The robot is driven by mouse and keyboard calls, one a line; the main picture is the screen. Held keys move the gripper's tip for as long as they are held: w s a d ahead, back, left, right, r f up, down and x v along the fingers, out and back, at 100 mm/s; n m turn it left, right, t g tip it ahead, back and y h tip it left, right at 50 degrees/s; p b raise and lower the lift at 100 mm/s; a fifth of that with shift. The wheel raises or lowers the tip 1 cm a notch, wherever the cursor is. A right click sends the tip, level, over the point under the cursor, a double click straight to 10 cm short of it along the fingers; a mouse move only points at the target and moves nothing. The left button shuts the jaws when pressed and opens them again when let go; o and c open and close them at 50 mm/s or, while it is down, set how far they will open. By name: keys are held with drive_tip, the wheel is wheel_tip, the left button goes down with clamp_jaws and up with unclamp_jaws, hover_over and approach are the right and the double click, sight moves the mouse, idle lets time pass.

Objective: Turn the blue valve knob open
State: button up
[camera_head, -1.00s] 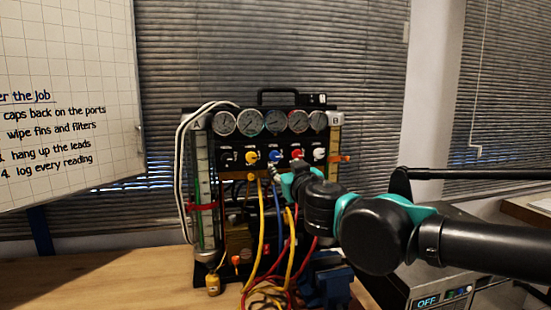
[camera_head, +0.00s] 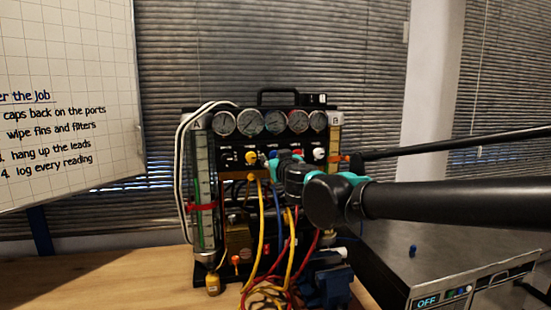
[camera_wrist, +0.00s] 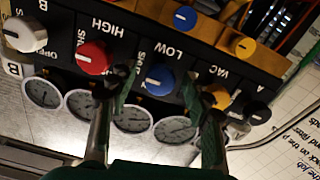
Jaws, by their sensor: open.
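The blue valve knob (camera_wrist: 160,80) sits on the black panel under the label LOW in the wrist view, which sees the panel upside down. My gripper (camera_wrist: 158,82) is open, with one finger on each side of the blue knob in the picture. I cannot tell whether the fingers touch it. In the head view the blue knob (camera_head: 273,154) shows only in part, beside the teal end of my arm, which hides most of my gripper.
Beside it are a red knob (camera_wrist: 92,57) and a yellow knob (camera_wrist: 215,95), each close to a finger. A white knob (camera_wrist: 22,33) is further out. Several gauges (camera_head: 249,122) line the panel top. Yellow hoses (camera_head: 262,225) hang below. A toolbox-like OFF unit (camera_head: 470,283) stands right.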

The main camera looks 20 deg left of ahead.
drive_tip(key=shift+c, duration=0.2)
clamp_jaws()
drive_tip(key=shift+n, duration=9)
